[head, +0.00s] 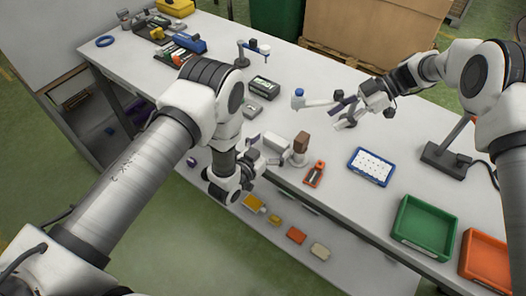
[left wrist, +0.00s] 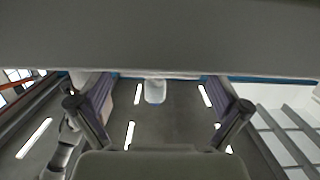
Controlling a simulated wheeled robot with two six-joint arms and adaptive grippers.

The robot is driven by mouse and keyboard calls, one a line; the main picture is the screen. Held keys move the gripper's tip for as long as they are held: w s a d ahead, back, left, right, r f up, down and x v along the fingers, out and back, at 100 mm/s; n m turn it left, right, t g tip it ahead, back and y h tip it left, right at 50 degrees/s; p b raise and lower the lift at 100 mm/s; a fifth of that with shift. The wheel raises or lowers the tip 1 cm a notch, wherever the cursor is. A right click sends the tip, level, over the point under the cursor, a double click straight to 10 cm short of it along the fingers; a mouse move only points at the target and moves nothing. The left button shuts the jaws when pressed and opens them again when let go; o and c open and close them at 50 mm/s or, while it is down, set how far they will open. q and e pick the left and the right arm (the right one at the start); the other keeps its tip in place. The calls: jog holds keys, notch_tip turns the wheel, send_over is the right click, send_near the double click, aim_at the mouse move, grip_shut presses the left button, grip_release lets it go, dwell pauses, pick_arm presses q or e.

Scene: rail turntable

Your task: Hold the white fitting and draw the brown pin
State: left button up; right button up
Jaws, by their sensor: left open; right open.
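The white fitting (head: 297,159) is at the table's front edge in the head view, with the brown pin (head: 301,142) upright at its top. My left gripper (head: 264,152) is just left of the fitting, low at the edge; its fingers are partly hidden there. In the left wrist view, my left gripper (left wrist: 155,112) is open with purple pads, and a pale rounded part (left wrist: 155,92), seemingly of the fitting, shows between the fingers. I cannot tell whether they touch it. My right gripper (head: 345,110) is open above the table, behind and right of the pin, apart from it.
A red-orange holder (head: 314,174) lies right of the fitting. A blue-rimmed tray (head: 371,166), a green bin (head: 425,227) and an orange bin (head: 487,260) are to the right. Dark boxes (head: 264,86) and a blue-topped item (head: 298,93) stand behind. Small parts lie on the lower shelf (head: 322,251).

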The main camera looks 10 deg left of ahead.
pick_arm(q)
jog(key=shift+w+d, duration=0.15)
jog(key=shift+w, duration=0.2)
jog(key=c, duration=1)
pick_arm(e)
jog(key=o, duration=0.6)
